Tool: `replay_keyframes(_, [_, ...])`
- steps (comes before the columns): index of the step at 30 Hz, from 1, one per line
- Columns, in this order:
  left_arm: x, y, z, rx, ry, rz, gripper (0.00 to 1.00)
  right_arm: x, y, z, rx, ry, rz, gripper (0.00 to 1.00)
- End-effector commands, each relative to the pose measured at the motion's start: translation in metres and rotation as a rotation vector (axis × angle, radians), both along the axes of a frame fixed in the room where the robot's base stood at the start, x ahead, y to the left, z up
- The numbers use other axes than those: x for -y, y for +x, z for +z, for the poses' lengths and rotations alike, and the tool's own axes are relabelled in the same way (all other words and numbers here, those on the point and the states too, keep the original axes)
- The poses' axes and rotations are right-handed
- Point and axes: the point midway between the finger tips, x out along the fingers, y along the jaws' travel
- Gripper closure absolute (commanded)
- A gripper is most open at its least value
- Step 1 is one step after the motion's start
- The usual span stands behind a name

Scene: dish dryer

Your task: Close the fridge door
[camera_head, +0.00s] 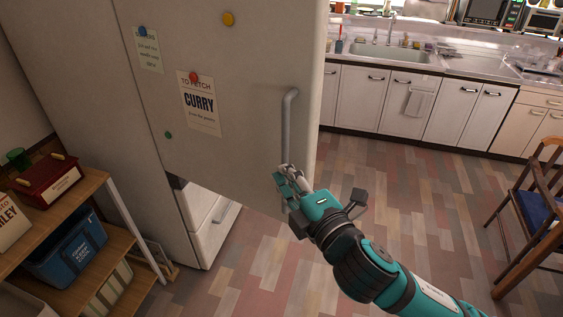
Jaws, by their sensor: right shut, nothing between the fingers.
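The fridge door (235,60) is a large pale panel in the head view, with notes and magnets on its front. It stands out at an angle from the fridge, past the lower white drawers (208,226), so it looks open. Its grey vertical handle (288,125) is near the free edge at the right. My right gripper (284,178) is shut and empty at the lower part of the handle. It covers that part, and I cannot tell whether it touches the handle or door. My left gripper is not in view.
A wooden shelf (88,190) with a red box (48,182) and a blue bin (68,250) stands at the left. Sink cabinets (400,105) line the back. A wooden chair (535,200) is at the right. The floor (430,210) between is clear.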

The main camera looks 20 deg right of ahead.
Motion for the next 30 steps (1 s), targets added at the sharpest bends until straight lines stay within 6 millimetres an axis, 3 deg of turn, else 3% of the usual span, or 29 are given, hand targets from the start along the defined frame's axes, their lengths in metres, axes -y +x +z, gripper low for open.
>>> replay_keyframes(7, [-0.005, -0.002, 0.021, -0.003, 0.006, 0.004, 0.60, -0.008, 0.053, 0.004, -0.001, 0.000, -0.003, 1.00])
replay_keyframes(12, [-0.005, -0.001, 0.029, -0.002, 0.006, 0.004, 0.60, 0.008, 0.072, 0.002, -0.003, -0.002, -0.002, 1.00])
replay_keyframes(30, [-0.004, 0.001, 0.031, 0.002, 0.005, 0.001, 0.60, 0.016, 0.081, 0.000, -0.001, 0.000, 0.000, 1.00])
